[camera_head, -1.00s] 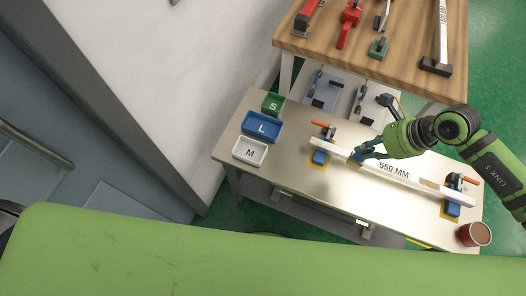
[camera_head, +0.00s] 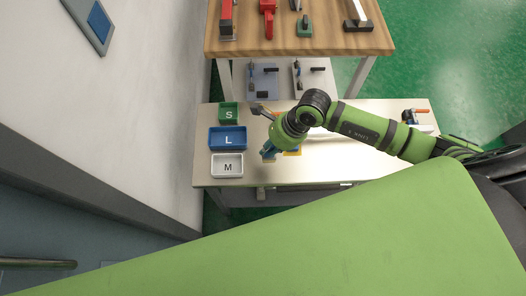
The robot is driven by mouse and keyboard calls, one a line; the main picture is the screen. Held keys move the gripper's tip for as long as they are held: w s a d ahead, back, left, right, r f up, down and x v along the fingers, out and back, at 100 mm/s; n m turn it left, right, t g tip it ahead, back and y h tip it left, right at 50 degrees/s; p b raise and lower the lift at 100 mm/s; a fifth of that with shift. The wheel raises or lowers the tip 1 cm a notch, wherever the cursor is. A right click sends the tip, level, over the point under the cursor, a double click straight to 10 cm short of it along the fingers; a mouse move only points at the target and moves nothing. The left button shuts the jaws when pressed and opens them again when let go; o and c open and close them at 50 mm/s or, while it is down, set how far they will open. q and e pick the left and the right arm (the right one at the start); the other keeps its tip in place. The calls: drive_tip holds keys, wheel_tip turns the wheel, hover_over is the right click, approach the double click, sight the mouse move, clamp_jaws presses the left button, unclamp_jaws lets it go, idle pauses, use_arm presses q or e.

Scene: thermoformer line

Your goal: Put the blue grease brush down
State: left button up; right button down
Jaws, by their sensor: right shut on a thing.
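My right gripper (camera_head: 269,151) is over the left part of the light workbench, just right of the trays. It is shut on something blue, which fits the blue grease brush. The brush is small here and mostly hidden by the gripper and wrist, so its shape and whether it touches the bench cannot be told. My left gripper is not in view.
A green S tray (camera_head: 229,106), a blue L tray (camera_head: 214,137) and a white M tray (camera_head: 215,170) line the left end of the workbench (camera_head: 330,172). My right arm covers much of the bench. A wooden table (camera_head: 330,42) with tools stands behind.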

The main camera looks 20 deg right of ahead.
sight(264, 159)
drive_tip(key=shift+w+a+f, duration=0.1)
drive_tip(key=shift+a+f, duration=0.4)
drive_tip(key=shift+a, duration=0.4)
drive_tip(key=shift+f, duration=0.3)
wheel_tip(264, 159, down, 3)
drive_tip(key=shift+f+p, duration=0.15)
drive_tip(key=shift+p, duration=0.35)
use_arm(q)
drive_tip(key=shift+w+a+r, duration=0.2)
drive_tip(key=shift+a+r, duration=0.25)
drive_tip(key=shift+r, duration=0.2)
use_arm(e)
drive_tip(key=shift+f, duration=0.15)
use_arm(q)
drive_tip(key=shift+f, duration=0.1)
use_arm(e)
drive_tip(key=shift+f, duration=0.2)
drive_tip(key=c, duration=1.1)
unclamp_jaws()
drive_tip(key=shift+r, duration=0.1)
